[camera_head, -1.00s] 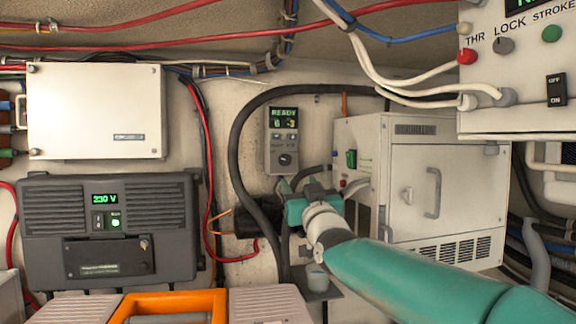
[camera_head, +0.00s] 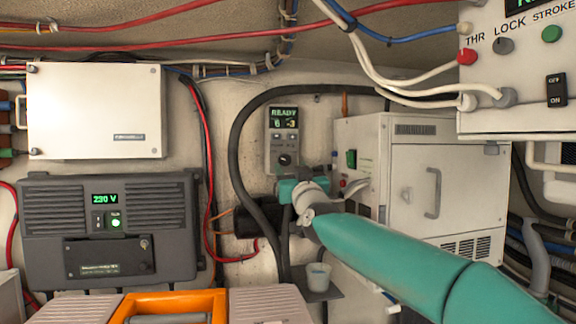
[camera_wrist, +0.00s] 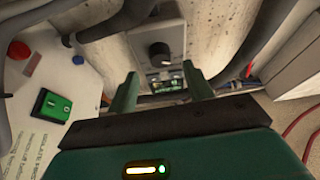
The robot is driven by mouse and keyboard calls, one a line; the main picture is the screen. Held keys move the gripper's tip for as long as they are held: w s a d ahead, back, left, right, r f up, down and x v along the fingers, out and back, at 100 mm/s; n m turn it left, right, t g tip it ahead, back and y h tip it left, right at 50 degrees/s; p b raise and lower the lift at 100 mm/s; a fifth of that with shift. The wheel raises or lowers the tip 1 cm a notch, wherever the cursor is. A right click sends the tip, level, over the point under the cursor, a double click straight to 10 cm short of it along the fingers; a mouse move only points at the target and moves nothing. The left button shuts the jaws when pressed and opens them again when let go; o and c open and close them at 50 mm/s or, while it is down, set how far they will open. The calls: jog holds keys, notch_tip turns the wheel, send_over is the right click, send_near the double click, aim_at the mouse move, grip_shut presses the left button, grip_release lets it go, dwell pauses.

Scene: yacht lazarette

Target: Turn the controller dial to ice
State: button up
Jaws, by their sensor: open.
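The controller (camera_head: 283,128) is a small grey panel on the back wall with a green display reading READY. Its dark round dial (camera_head: 285,160) is on the lower part, and its pointer is too small to read. In the wrist view the controller (camera_wrist: 144,35) and dial (camera_wrist: 160,51) appear upside down, ahead of and between my two green fingers. My gripper (camera_wrist: 160,78) is open and empty, apart from the dial. In the head view my gripper (camera_head: 290,186) is just below the controller, its fingertips mostly hidden by my wrist.
A thick black hose (camera_head: 240,130) curves around the controller's left and top. A white cabinet (camera_head: 415,185) with a green switch stands close on the right. A small cup (camera_head: 318,277) sits on a shelf below. A dark 230 V unit (camera_head: 110,232) is at left.

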aim_at(286, 161)
jog(key=shift+x, duration=1.85)
jog(key=shift+f, duration=0.1)
jog(key=shift+c, duration=0.2)
jog(key=shift+a, duration=0.1)
jog(key=c, duration=0.9)
